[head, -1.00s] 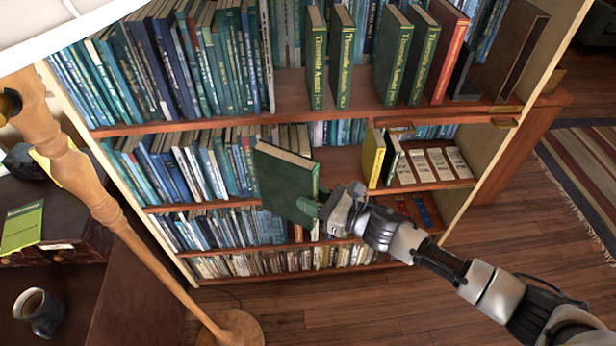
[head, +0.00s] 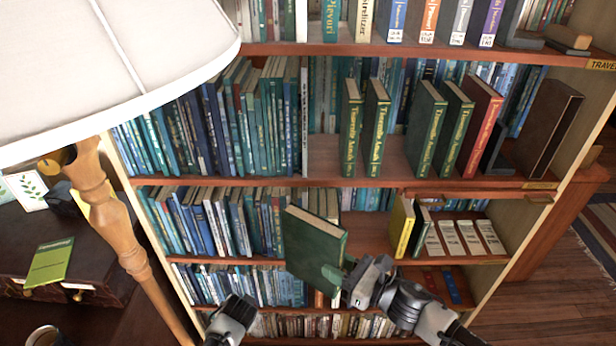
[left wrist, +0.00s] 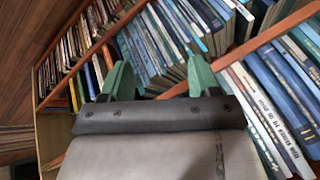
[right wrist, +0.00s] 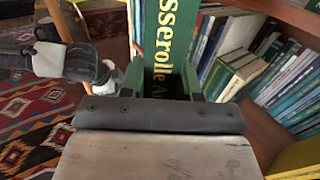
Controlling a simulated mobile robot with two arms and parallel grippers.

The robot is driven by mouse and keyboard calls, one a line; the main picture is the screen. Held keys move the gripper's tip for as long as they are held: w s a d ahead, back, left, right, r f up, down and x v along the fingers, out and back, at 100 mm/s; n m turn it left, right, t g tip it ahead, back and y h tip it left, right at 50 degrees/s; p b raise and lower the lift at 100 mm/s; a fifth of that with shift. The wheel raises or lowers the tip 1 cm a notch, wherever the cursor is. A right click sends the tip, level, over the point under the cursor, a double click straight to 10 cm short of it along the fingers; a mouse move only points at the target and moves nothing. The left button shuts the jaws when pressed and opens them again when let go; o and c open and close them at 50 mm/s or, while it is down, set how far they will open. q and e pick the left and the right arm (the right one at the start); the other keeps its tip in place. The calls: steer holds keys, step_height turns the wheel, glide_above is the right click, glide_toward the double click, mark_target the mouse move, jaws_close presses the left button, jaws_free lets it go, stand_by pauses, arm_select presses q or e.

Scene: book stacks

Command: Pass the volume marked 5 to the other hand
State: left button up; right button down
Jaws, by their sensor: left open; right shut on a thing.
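A thick green book (head: 312,246) with pale pages is held tilted in front of the lower shelves in the head view. My right gripper (head: 342,278) is shut on its lower right part. In the right wrist view, its green spine (right wrist: 166,50) with yellow lettering stands between the fingers. No number can be read on it, so I cannot tell that it is volume 5. My left gripper (head: 238,305) is at the bottom of the head view, left of and below the book, apart from it. In the left wrist view its green fingers (left wrist: 160,82) are spread and empty.
A bookcase (head: 330,184) full of books stands ahead. Several green volumes (head: 427,130) and a red one (head: 480,125) stand upright on its middle shelf, with gaps between. A floor lamp (head: 125,225) stands close on the left, beside a dark desk (head: 90,250).

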arm_select(q)
steer(key=w+d+r+t+y, duration=0.15)
steer(key=w+r, duration=0.35)
steer(key=r, duration=0.7)
steer(key=w+d+r+m+t, duration=0.1)
steer(key=w+d+r, duration=0.35)
steer(key=r, duration=0.75)
steer(key=w+d+r+t, duration=0.15)
steer(key=w+r, duration=0.45)
steer(key=r, duration=0.7)
steer(key=m+g+h, duration=0.5)
steer(key=m+g, duration=0.5)
steer(key=m, duration=0.7)
glide_toward(313, 219)
steer(key=shift+w+d+f, duration=0.1)
steer(key=shift+w+f, duration=0.2)
steer(key=shift+w, duration=0.3)
steer(key=shift+s+r+m, duration=0.15)
steer(key=shift+s+m, duration=0.25)
steer(key=shift+m, duration=0.1)
steer(key=f, duration=0.4)
steer(key=d+f, duration=0.1)
steer(key=f, duration=0.3)
steer(key=s+f, duration=0.1)
steer(key=f, duration=0.2)
steer(key=shift+d+f, duration=0.15)
steer(key=shift+f, duration=0.25)
